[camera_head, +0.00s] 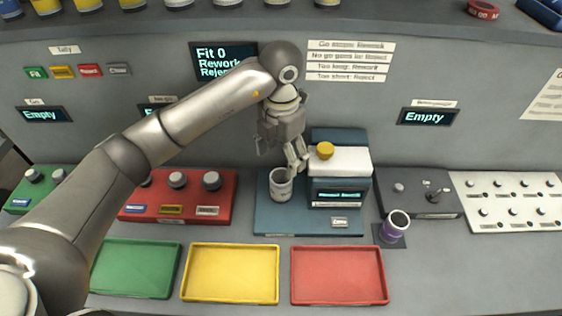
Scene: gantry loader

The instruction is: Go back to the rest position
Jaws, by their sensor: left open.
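My left arm (145,142) comes in from the left and reaches across the table to the middle. My left gripper (294,165) points down, open, just above and beside a light grey cup-like cylinder (281,187). The cylinder stands upright on the blue base plate (265,222). The fingertips are close to its rim; I cannot tell whether they touch it. Right of the gripper is a white and dark blue device (340,178) with a yellow knob (325,150) on top. My right gripper is out of view.
Green (135,268), yellow (231,273) and red (338,274) trays lie along the front, empty where visible. A purple cylinder (395,225) stands right of the device. A red block with knobs (222,200) is partly behind my arm. A shelf (420,24) runs along the back.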

